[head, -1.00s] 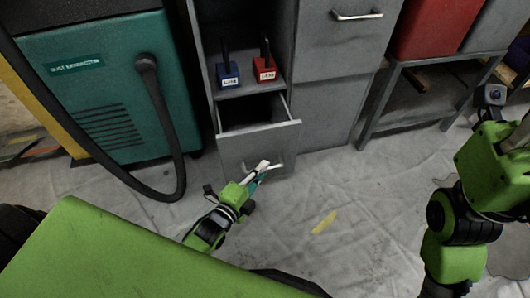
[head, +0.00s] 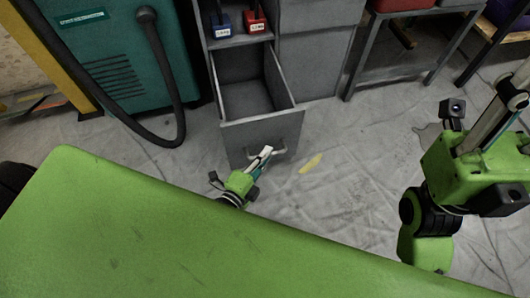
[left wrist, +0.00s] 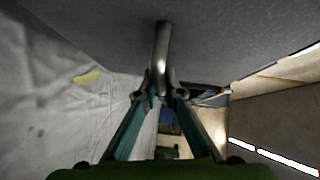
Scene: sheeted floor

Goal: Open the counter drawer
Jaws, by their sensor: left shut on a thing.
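The grey counter drawer (head: 254,98) is pulled well out of its cabinet in the head view, and its inside looks empty. Its bar handle (head: 279,152) is on the front face. My left gripper (head: 266,154) is at the drawer front, shut on the handle. In the left wrist view the metal handle (left wrist: 160,62) runs between the two fingertips of the left gripper (left wrist: 161,93). My right arm is at the right of the head view; its fingertips are not clearly visible.
A blue block (head: 221,27) and a red block (head: 255,20) stand on the shelf above the drawer. A teal machine (head: 105,60) with a black hose (head: 168,80) stands left.

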